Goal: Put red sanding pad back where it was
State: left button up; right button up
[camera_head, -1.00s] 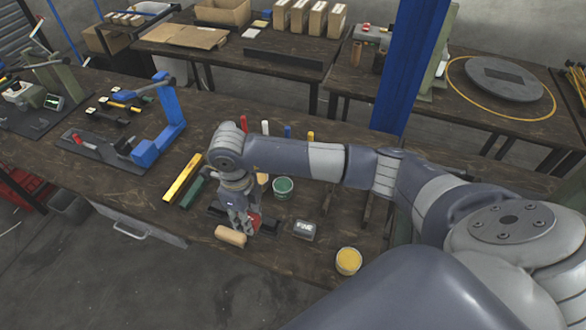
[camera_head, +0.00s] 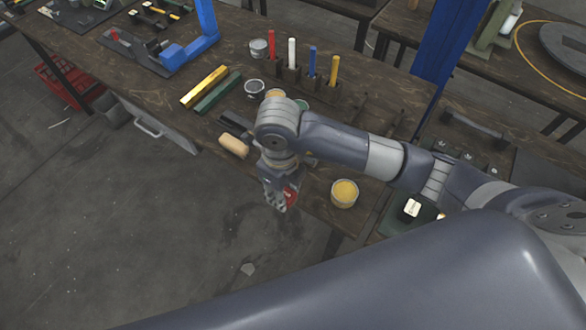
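My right gripper (camera_head: 281,198) hangs at the end of the arm that comes in from the right, over the front edge of the wooden workbench. A small red piece, which looks like the red sanding pad (camera_head: 291,193), shows between its fingers, and the gripper appears shut on it. Most of the pad is hidden by the fingers. The pad is clear of the bench top, with the floor behind it in view. My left gripper is not in view.
A tan rounded block (camera_head: 234,146) lies at the bench's front edge, left of the gripper. An open tin of yellow (camera_head: 344,194) stands to the right. Red, white, blue and yellow upright sticks (camera_head: 291,60) stand behind. Yellow (camera_head: 204,87) and green (camera_head: 218,92) bars lie left.

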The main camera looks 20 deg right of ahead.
jog(key=w+d, duration=0.1)
jog(key=w, duration=0.1)
jog(key=w+d+p, duration=0.1)
jog(key=w, duration=0.1)
jog(key=w+d, duration=0.2)
jog(key=shift+f, duration=0.25)
jog(key=shift+w+d, duration=0.15)
jog(key=shift+w, duration=0.05)
notch_tip(320, 180, down, 4)
jog(key=shift+r+p, duration=0.25)
jog(key=shift+p, duration=0.7)
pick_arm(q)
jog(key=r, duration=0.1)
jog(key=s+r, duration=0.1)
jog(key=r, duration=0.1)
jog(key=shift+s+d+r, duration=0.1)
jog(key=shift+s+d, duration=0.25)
pick_arm(e)
jog(key=shift+f, duration=0.1)
jog(key=shift+f+b, duration=0.2)
jog(key=shift+b, duration=0.1)
jog(key=o, duration=0.9)
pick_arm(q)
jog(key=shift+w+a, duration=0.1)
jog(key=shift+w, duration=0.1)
pick_arm(e)
jog(key=shift+o, duration=0.2)
jog(key=shift+r, duration=0.1)
jog(key=shift+r, duration=0.1)
